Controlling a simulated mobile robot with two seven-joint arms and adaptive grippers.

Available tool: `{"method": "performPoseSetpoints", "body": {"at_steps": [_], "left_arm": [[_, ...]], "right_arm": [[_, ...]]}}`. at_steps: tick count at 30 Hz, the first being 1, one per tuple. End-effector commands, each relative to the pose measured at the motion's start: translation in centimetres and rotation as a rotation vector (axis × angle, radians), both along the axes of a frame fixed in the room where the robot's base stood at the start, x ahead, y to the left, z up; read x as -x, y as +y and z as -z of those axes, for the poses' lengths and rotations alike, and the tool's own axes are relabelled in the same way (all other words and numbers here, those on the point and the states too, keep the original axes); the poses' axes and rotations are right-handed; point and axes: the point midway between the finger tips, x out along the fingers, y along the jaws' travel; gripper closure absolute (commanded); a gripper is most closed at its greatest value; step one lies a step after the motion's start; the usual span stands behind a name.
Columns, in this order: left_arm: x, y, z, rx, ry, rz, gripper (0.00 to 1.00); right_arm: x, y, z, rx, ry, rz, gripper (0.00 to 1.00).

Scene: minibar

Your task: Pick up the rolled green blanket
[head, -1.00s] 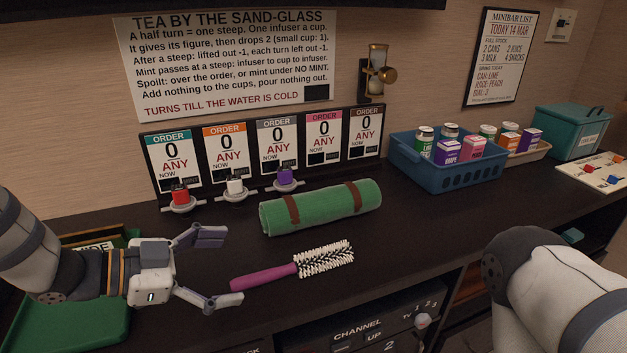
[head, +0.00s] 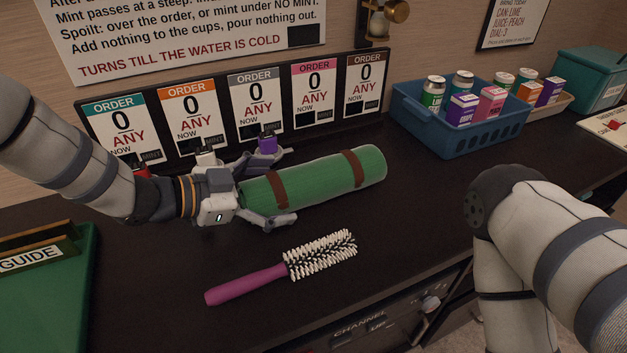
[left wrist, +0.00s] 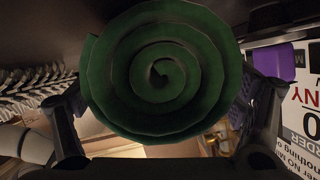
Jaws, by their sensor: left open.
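The rolled green blanket (head: 318,180) lies on the dark counter with two brown straps around it. In the left wrist view its spiral end (left wrist: 160,72) fills the middle. My left gripper (head: 272,187) is open at the blanket's left end, one finger on the far side and one on the near side. In the left wrist view the fingers stand to either side of the roll; I cannot tell whether they touch it. My right arm (head: 540,240) shows at the right, but its gripper is out of view.
A purple-handled brush (head: 285,268) lies in front of the blanket. Order cards (head: 253,108) with small cups stand behind. A blue basket (head: 470,138) of cans and cartons is at the right. A green tray (head: 60,290) is at the left.

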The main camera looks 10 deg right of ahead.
Motion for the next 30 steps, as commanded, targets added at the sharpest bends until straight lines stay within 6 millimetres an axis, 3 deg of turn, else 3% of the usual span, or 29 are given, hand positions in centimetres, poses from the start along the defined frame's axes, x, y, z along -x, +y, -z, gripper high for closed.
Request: {"method": "performPoseSetpoints", "body": {"at_steps": [7,15,26,30], "left_arm": [[-0.2,-0.4,0.2,0.0,0.0,-0.001,0.1],[-0.2,-0.4,0.2,0.0,0.001,0.0,0.69],[-0.2,-0.4,0.1,0.001,0.001,0.0,0.71],[-0.2,-0.4,-1.2,0.002,-0.002,0.0,0.71]], "right_arm": [[0.0,0.0,0.1,0.0,0.001,0.0,0.6],[0.0,0.0,0.1,0.0,0.001,0.0,0.6],[0.0,0.0,0.1,0.0,0.001,0.0,0.6],[-0.2,0.0,-0.2,0.0,-0.006,0.0,0.6]]}}
